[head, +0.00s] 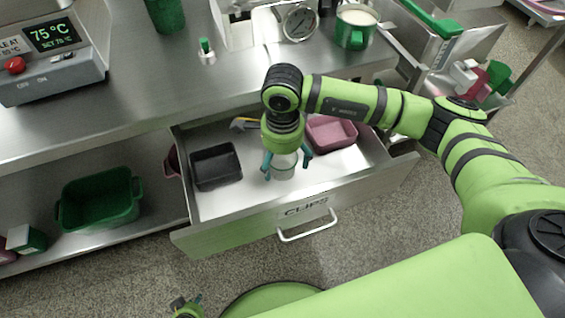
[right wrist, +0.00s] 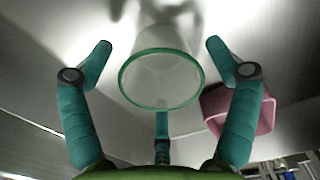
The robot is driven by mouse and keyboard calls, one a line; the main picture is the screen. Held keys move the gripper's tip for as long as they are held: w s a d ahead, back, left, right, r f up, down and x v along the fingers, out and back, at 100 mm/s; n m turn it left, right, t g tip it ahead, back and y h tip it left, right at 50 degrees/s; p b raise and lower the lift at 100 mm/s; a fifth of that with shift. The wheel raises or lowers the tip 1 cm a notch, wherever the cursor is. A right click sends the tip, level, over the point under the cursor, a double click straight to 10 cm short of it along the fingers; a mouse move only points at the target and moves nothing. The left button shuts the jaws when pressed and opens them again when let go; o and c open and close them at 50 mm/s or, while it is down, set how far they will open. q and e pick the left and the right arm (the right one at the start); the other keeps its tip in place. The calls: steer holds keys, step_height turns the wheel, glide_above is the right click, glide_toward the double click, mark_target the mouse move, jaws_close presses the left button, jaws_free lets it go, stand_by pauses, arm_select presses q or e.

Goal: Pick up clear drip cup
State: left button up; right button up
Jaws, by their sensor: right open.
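The clear drip cup (head: 284,171) stands in the open drawer, partly hidden under my right gripper. In the right wrist view the cup (right wrist: 165,60) is translucent with a green rim and shows between the spread fingers. My right gripper (head: 287,165) is open and comes down over the cup from above, with teal fingers on either side. In the right wrist view the side fingers of the gripper (right wrist: 158,50) are apart from the cup. A third finger overlaps the near rim; contact cannot be told. A small part of my left gripper (head: 187,303) shows at the bottom edge.
The drawer (head: 238,207) is pulled out, with a black tray (head: 216,166) left of the cup and a pink tray (head: 332,132) to its right, also in the right wrist view (right wrist: 238,110). The steel counter (head: 130,105) is above.

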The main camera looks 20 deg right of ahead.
steer(key=shift+f, duration=0.4)
steer(key=c, duration=1.1)
steer(key=shift+c, duration=0.2)
steer(key=shift+r, duration=0.15)
